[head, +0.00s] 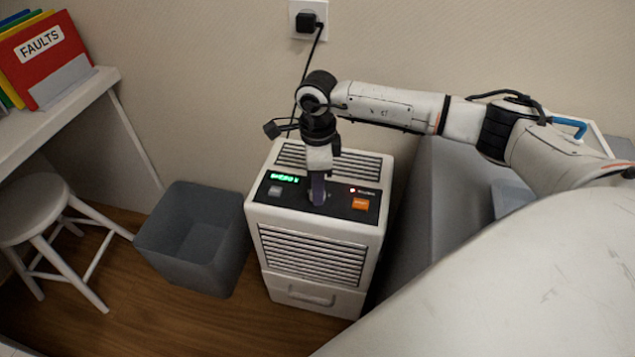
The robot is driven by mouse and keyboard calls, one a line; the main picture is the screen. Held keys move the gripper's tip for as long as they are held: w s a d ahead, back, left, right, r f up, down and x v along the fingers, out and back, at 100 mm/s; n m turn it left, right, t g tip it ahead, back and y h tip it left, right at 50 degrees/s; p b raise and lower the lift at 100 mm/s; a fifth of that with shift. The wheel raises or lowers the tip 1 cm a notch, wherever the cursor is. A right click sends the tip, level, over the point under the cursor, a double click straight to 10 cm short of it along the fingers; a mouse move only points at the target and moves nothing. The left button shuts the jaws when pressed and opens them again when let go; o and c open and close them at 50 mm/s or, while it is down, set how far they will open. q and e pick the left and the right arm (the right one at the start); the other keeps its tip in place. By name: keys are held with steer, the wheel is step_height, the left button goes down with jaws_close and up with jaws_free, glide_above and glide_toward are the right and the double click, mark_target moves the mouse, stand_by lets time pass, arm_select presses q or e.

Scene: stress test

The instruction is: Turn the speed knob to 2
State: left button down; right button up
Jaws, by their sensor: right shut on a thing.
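The speed knob (311,197) sits in the middle of the black control panel on top of a white appliance (262,223). It is mostly hidden by my right gripper (318,196), which points straight down from above and is shut on it. The knob's pointer and the speed numbers cannot be read. Left of the knob, the panel has a lit green display (285,178) with text too small to read and a grey button (275,191). Right of it are a small lit lamp (352,190) and an orange button (360,204). My left gripper is not in view.
A grey open bin (191,238) stands close left of the appliance. A white stool (32,208) and a white desk with a red FAULTS binder (47,57) are farther left. A grey cabinet (440,185) stands close right. A black cord runs up to a wall plug (309,20).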

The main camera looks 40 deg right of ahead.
steer(key=shift+m, duration=0.8)
steer(key=o, duration=1.1)
steer(key=shift+c, duration=0.2)
steer(key=shift+r, duration=0.1)
step_height(320, 180, up, 10)
steer(key=p, duration=0.1)
steer(key=shift+p, duration=0.4)
